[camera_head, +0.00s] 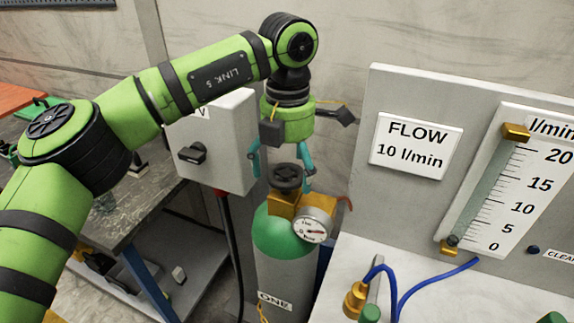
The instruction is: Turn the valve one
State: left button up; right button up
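The valve (285,177) is a dark round handwheel on a brass fitting (284,204) atop a cylinder (283,262) with a green shoulder and a label reading ONE. A round pressure gauge (312,225) sits on the front right of the fitting. My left gripper (282,178) points down over the valve, with one teal finger on each side of the handwheel. The fingers stand apart; I cannot tell whether they touch the wheel. My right gripper is not in view.
A grey box with a black rotary switch (193,153) stands left of the cylinder. At right, a panel carries a sign, FLOW 10 l/min (416,146), and a flow scale (519,190). Blue hose (433,280) lies on the white bench below it.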

aim_at(287, 172)
pick_arm(q)
jog(key=shift+r, duration=0.15)
notch_tip(287, 172, up, 12)
dwell(0.4)
